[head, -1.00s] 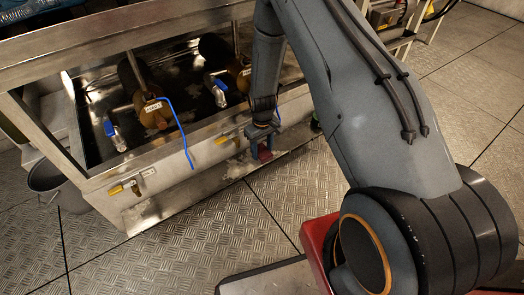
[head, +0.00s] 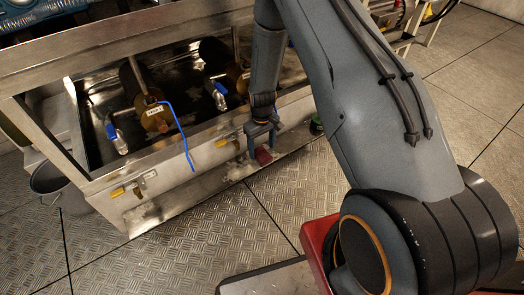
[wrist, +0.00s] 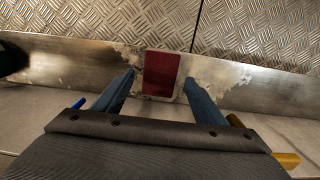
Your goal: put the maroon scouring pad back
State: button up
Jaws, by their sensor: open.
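The maroon scouring pad (head: 264,156) lies on the narrow metal ledge (head: 212,188) along the front foot of the steel frame. In the wrist view the pad (wrist: 161,74) lies flat on a worn, stained patch of the ledge (wrist: 60,66). My gripper (head: 262,148) is open, pointing down at the pad. In the wrist view its two blue fingers (wrist: 160,84) stand apart, one to each side of the pad's near end. I see no finger touching the pad.
A blue line (head: 178,135) hangs down the frame's front left of my gripper. Yellow-handled valves (head: 126,188) stick out of the front panel. A grey bucket (head: 58,185) stands at the left. A dark green round thing (head: 316,126) sits right of my gripper. The tread-plate floor (head: 200,235) in front is clear.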

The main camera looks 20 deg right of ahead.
aim_at(262, 154)
notch_tip(262, 154, up, 9)
jog(key=p, duration=0.3)
jog(key=s+a+r+n, duration=0.1)
jog(key=s+a+r, duration=0.4)
jog(key=a+r, duration=0.4)
jog(key=s+a+r, duration=0.6)
jog(key=a+r, duration=0.1)
jog(key=r, duration=0.4)
jog(key=s+a+r, duration=0.1)
jog(key=s+r, duration=0.3)
jog(key=s, duration=0.4)
jog(key=s+a+r+n+y, duration=0.1)
jog(key=s+r, duration=0.3)
jog(key=s, duration=0.4)
jog(key=s+a+r, duration=0.3)
jog(key=s+r, duration=0.1)
jog(key=s, duration=0.4)
jog(key=shift+s+r+n, duration=0.15)
jog(key=shift+r+n, duration=0.05)
jog(key=shift+n, duration=0.2)
